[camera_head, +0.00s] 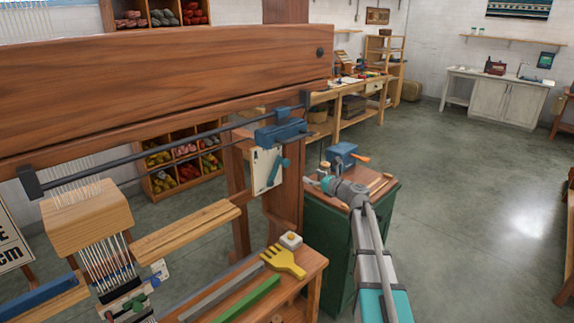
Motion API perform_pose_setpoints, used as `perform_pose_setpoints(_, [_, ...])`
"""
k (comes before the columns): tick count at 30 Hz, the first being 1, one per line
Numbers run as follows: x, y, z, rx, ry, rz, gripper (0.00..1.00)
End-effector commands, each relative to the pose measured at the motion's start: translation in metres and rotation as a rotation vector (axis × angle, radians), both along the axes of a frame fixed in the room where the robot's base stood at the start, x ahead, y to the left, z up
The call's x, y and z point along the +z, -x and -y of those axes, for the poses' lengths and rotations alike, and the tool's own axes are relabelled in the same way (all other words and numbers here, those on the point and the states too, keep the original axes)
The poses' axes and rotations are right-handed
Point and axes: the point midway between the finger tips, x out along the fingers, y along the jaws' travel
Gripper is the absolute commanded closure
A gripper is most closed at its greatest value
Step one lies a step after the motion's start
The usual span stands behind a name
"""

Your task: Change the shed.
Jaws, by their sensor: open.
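A large wooden loom beam (160,85) fills the upper left, with a dark rod (170,143) along its lower edge. A blue block (281,132) sits near the rod's right end. Below it a pale plate (262,168) carries a teal lever (275,177), tilted. A wooden heddle block (88,217) with white warp threads (108,265) stands at the lower left. My gripper (325,182) is at the end of my arm, right of the lever and apart from it, pointing left over the green cabinet. It looks empty; its fingertips are small in the view.
A wooden bench (310,268) at the front holds a yellow comb (284,262), a white block (291,240), a green bar (250,298) and a grey bar (222,290). A green cabinet (336,232) bears a blue vise (342,151). The floor (470,210) at right is clear.

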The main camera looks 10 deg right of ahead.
Motion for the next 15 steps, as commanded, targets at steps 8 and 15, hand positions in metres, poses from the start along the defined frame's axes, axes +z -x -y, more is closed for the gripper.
perform_pose_setpoints(8, [0.0, -0.018, -0.012, 0.001, 0.001, 0.001, 0.16])
perform_pose_setpoints(15, [0.0, -0.046, -0.032, 0.001, 0.001, 0.0, 0.16])
